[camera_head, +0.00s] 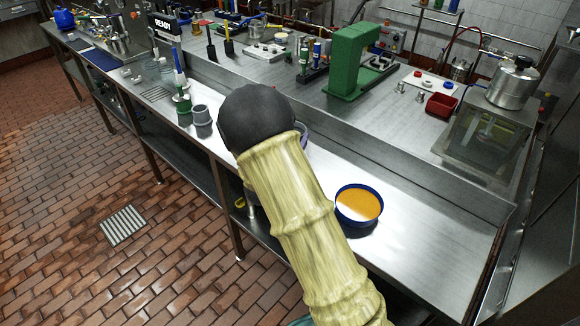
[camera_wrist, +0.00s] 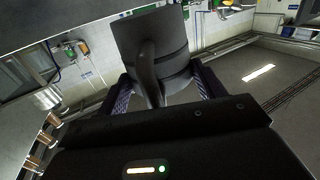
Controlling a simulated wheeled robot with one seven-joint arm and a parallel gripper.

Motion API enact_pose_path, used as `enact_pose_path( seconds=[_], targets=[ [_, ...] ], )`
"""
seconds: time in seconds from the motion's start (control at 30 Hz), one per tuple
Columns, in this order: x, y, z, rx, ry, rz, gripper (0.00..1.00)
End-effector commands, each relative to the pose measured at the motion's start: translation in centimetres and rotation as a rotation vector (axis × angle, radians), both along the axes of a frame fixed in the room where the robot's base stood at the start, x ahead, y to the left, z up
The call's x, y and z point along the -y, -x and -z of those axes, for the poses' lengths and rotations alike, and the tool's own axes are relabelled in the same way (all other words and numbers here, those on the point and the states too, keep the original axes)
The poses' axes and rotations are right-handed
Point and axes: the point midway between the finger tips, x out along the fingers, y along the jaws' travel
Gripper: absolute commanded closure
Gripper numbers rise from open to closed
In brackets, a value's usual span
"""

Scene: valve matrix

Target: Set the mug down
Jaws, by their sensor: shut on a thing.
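The mug (camera_wrist: 172,38) is dark grey with a handle that faces the wrist camera. It sits between the two fingers of my gripper (camera_wrist: 163,82), which is shut on it. In the head view my arm and its black wrist hide the gripper and the held mug. The wrist is over the front part of the steel counter (camera_head: 440,243). I cannot tell from these views how high the mug is above a surface.
A blue-rimmed bowl with orange contents (camera_head: 360,204) stands right of my arm. A purple thing (camera_head: 303,134) is mostly hidden behind my wrist. A grey cup (camera_head: 201,114) stands to the left. A green press frame (camera_head: 346,62) is behind. Counter right of the bowl is clear.

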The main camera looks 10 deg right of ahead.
Motion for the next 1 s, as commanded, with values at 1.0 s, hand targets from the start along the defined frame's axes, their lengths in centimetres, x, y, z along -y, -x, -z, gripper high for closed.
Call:
enact_pose_path(
  seconds=[1.0],
  targets=[
    [-0.3, 0.0, 5.8, 0.0, 0.0, -0.005, 0.54]
  ],
)
